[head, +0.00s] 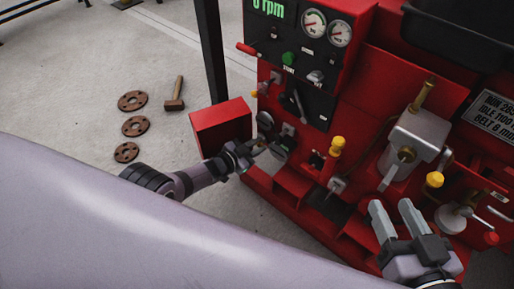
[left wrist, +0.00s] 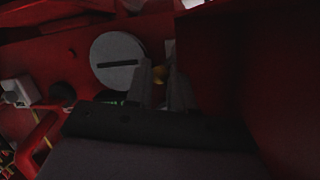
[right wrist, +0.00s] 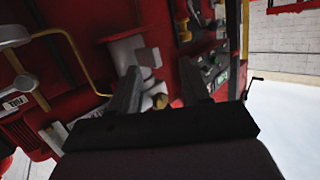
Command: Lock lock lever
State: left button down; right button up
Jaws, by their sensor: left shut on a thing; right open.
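My left gripper (head: 258,148) is low at the left side of the red pumpset (head: 345,105), below the black switch panel. In the left wrist view its fingers (left wrist: 162,76) are shut on a small part with a yellow bit (left wrist: 160,73) showing between them. This may be the lock lever; most of it is hidden and its position cannot be told. A grey slotted disc (left wrist: 118,62) is just left of the fingers. My right gripper (head: 395,208) is open and empty in front of the pumpset's lower right, below a grey metal housing (head: 415,135). Its spread fingers (right wrist: 160,88) also show in the right wrist view.
A red box (head: 221,125) stands close behind my left gripper. Gauges (head: 314,22) are at the top. A hammer (head: 175,95) and rusty flanges (head: 132,101) lie on the otherwise open floor at left.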

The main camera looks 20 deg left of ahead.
pick_arm(q)
jog(key=shift+w+r+n+h, duration=0.1)
jog(key=shift+r+n+h, duration=0.05)
jog(key=shift+n+h, duration=0.2)
jog(key=shift+a, duration=0.1)
jog(key=c, duration=1)
grip_release()
